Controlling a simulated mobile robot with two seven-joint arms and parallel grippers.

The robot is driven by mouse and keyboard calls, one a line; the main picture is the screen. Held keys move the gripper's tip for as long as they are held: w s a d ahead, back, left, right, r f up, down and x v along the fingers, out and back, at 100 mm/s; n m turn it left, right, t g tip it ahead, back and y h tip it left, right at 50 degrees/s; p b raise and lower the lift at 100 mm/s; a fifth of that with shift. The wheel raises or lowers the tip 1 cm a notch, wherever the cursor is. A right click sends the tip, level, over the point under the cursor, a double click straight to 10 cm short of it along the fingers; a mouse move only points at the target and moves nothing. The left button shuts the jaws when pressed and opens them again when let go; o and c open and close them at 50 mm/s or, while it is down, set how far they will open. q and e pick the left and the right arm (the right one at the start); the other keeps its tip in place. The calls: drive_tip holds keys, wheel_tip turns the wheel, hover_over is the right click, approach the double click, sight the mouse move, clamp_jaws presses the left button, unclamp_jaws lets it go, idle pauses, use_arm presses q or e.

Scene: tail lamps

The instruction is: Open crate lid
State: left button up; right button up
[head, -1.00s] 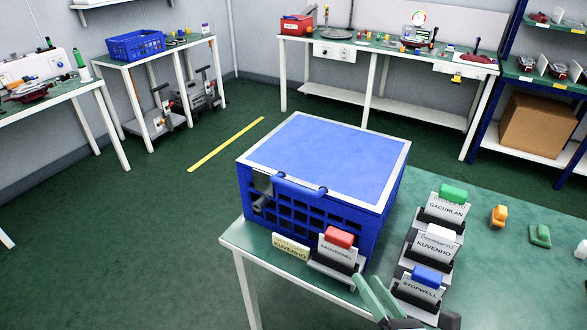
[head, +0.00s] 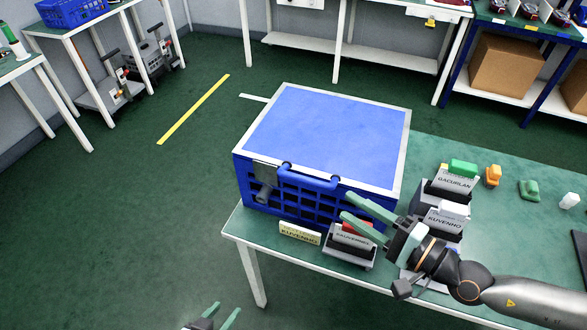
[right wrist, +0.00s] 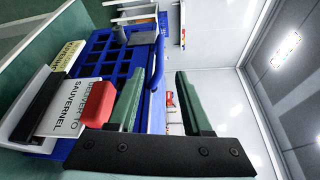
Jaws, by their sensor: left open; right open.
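The blue crate (head: 300,201) stands on the green table. Its flat blue lid (head: 325,130) with a pale border lies shut on top. A blue bar handle (head: 310,180) sticks out from the lid's front edge, with a grey latch plate (head: 265,174) to its left. My right gripper (head: 345,203) is open and empty, just right of the handle's right end. In the right wrist view the handle (right wrist: 155,68) appears between the open fingers (right wrist: 157,78), beyond their tips; contact does not show. My left gripper (head: 222,313) is open and empty, low at the bottom edge, away from the crate.
A holder with a red-topped card (head: 352,238) and a yellow label block (head: 300,233) stand before the crate. More card holders (head: 447,185) stand to its right, partly behind my right arm. Orange (head: 493,175) and green (head: 529,190) pieces lie farther right. Floor left of the table is clear.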

sight(313, 185)
drive_tip(key=p+x, duration=0.3)
drive_tip(key=x, duration=0.8)
drive_tip(key=shift+w+a, duration=0.5)
drive_tip(key=shift+c, duration=0.2)
clamp_jaws()
idle(0.8)
